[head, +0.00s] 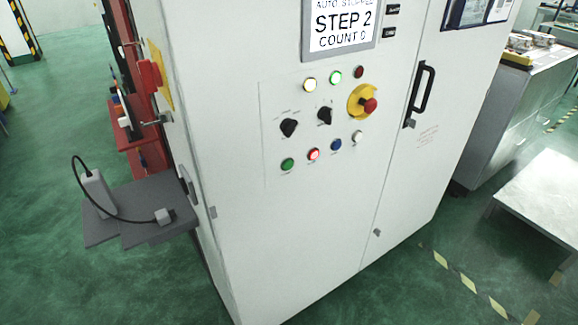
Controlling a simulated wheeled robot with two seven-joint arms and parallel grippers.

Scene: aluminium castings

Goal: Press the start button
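A white control cabinet (320,220) fills the middle of the head view. Its panel has a lower row of push buttons: a green button (288,164), a lit red button (313,154), a blue button (336,145) and a white button (357,137). Their labels are too small to read, so I cannot read which is start. Above are two black rotary knobs (289,127), several indicator lamps (335,77) and a red emergency stop (370,105) on a yellow plate. The display (342,25) reads "AUTO STOPPED", partly cut off, "STEP 2", "COUNT 0". Neither gripper shows.
A grey shelf (130,235) with a cabled device (96,192) juts from the cabinet's left side. A black door handle (419,90) sticks out right of the panel. A pale low table (540,195) stands at the right. Green floor (400,290) is clear in front.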

